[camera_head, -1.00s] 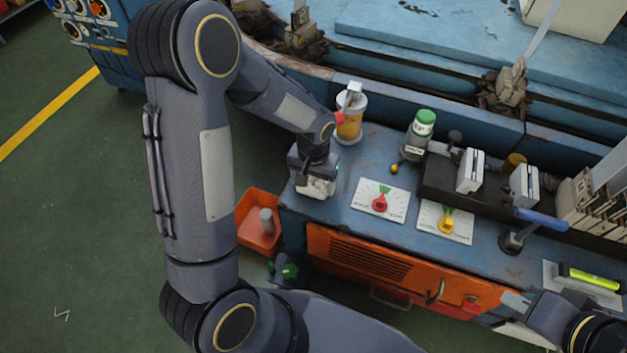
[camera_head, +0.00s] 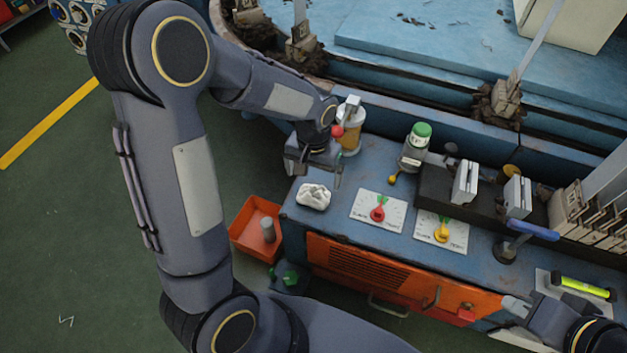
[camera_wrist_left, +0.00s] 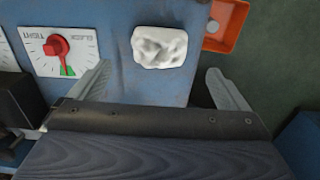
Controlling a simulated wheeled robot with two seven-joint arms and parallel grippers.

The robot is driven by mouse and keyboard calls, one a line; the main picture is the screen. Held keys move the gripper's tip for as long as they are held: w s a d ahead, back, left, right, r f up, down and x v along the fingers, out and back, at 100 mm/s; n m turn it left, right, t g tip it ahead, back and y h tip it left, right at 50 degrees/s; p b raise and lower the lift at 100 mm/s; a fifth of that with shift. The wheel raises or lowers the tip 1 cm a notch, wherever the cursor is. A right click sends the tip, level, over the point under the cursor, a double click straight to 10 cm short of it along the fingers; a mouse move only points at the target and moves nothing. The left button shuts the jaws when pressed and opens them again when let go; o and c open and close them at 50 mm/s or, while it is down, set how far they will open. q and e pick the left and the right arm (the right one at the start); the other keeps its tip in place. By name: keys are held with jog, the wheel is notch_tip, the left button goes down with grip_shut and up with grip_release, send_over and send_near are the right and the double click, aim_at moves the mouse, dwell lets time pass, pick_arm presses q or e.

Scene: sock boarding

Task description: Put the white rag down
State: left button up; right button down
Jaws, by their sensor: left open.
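The white rag (camera_head: 313,196) lies crumpled on the blue bench top (camera_head: 335,222), near its left end. It also shows in the left wrist view (camera_wrist_left: 159,47), beyond the fingertips and apart from them. My left gripper (camera_head: 312,168) is open and empty, just behind the rag in the head view. Its two spread fingers show in the left wrist view (camera_wrist_left: 159,82). My right gripper (camera_head: 515,305) is partly in view at the lower right, at the bench's front edge. Its jaws are too small to read.
Dial cards with a red knob (camera_head: 378,213) and a yellow knob (camera_head: 441,232) lie right of the rag.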

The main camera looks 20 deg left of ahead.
aim_at(314, 191)
pick_arm(q)
jog(key=s+a+r+n+t+h, duration=0.1)
jog(key=s+a+r+t+h, duration=0.15)
jog(key=s+r, duration=0.9)
jog(key=s+d+r+t+h, duration=0.1)
jog(key=s+d+r+t, duration=0.1)
jog(key=s, duration=0.5)
jog(key=shift+s+d+r+t+p, duration=0.2)
jog(key=shift+r+t+p, duration=0.2)
jog(key=shift+r+t, duration=0.25)
jog(key=shift+r, duration=0.15)
notch_tip(314, 191, up, 26)
jog(key=p, duration=2.6)
jog(key=shift+r, duration=0.1)
